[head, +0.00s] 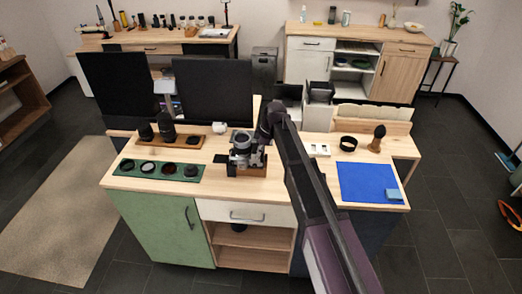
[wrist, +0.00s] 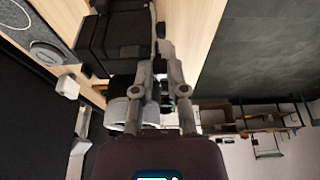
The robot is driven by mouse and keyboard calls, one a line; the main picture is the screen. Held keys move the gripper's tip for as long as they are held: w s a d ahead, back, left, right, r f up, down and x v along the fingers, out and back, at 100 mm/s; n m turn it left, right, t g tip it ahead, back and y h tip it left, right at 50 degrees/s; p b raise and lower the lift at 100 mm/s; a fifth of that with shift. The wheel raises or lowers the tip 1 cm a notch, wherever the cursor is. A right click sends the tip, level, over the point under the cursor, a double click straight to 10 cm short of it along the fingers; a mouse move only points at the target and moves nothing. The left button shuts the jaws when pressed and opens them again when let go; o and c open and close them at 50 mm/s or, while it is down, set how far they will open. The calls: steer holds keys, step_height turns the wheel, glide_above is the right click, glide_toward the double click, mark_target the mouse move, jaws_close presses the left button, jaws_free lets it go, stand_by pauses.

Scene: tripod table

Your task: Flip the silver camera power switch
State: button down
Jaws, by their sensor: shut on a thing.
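The silver camera (head: 241,143) stands on a small wooden tray (head: 247,171) near the middle of the workbench, its lens toward the front. My gripper (head: 260,154) is at the right side of the camera, with my arm coming from the lower right. In the wrist view the two fingers of my gripper (wrist: 164,50) are close together beside a dark blocky body. The fingers are shut on part of the camera. The power switch itself is too small and too covered by the fingers to make out.
A green tray (head: 120,167) with several round lens parts lies left. Black lenses (head: 166,128) and a white mug (head: 220,128) stand behind. Dark monitors (head: 213,90) rise at the back. A blue mat (head: 368,182), black ring (head: 348,143) and brush (head: 378,138) are right.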

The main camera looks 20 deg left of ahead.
steer(key=shift+s+a+t+h+p, duration=0.1)
steer(key=shift+a+t+h+p, duration=0.3)
steer(key=shift+h, duration=0.9)
steer(key=c, duration=0.7)
jaws_free()
steer(key=shift+o, duration=0.2)
steer(key=shift+r, duration=0.15)
